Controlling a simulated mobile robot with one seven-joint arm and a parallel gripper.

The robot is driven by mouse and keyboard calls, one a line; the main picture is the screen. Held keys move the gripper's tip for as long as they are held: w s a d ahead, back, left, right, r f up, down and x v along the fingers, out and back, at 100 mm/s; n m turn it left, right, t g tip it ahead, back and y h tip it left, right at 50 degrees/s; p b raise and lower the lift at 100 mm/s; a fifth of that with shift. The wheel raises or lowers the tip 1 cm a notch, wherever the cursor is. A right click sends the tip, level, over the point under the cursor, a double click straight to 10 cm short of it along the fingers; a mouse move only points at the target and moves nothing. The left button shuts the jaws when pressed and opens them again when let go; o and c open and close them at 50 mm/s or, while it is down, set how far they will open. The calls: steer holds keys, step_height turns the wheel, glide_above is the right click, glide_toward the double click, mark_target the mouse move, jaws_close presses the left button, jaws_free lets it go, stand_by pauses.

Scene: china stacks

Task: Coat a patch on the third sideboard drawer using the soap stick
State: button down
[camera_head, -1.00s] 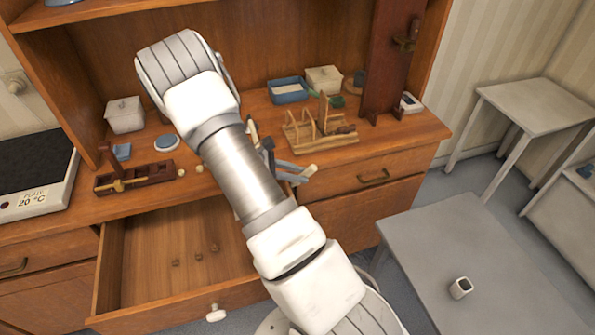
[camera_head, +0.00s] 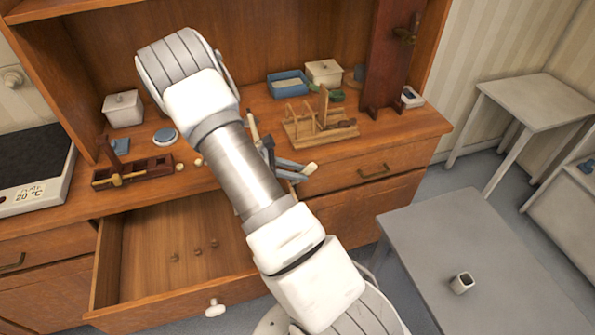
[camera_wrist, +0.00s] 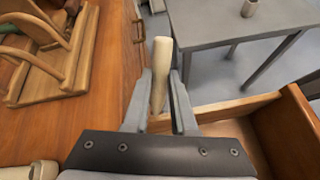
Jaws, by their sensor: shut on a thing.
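My gripper (camera_head: 284,168) is shut on a pale, cream-coloured stick (camera_head: 308,169), which looks like the soap stick. The wrist view shows the stick (camera_wrist: 161,62) between the two grey fingers (camera_wrist: 160,98), its rounded end sticking out past them. A wooden sideboard drawer (camera_head: 150,250) is pulled open below my arm, with several small brown pegs in it and a pale knob on its front. The wrist view shows the drawer's edge (camera_wrist: 230,106) just beyond the fingers. My arm hides part of the drawer. I cannot tell whether the stick touches the wood.
A wooden rack (camera_head: 318,130) stands on the sideboard top close to my gripper. A closed drawer (camera_head: 350,173) is at right. A hot plate (camera_head: 35,165), lidded pots and a dark upright board (camera_head: 388,60) also stand there. A grey table (camera_head: 480,240) with a cup (camera_head: 461,283) is at right.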

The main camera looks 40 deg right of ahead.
steer(key=shift+f+b, duration=0.45)
steer(key=shift+f, duration=0.3)
steer(key=shift+s, duration=0.1)
steer(key=shift+s+a+b, duration=0.25)
steer(key=shift+s+a, duration=1.1)
steer(key=shift+s, duration=2.65)
steer(key=shift+s+a+b, duration=0.25)
steer(key=shift+s+a, duration=1.05)
steer(key=shift+s, duration=2.7)
steer(key=shift+w+d, duration=0.9)
steer(key=shift+w, duration=1.8)
steer(key=shift+w+d, duration=0.85)
steer(key=shift+w, duration=1.85)
steer(key=shift+w+d, duration=0.9)
steer(key=shift+w, duration=1.8)
steer(key=shift+r+p, duration=2.15)
steer(key=shift+r, duration=0.85)
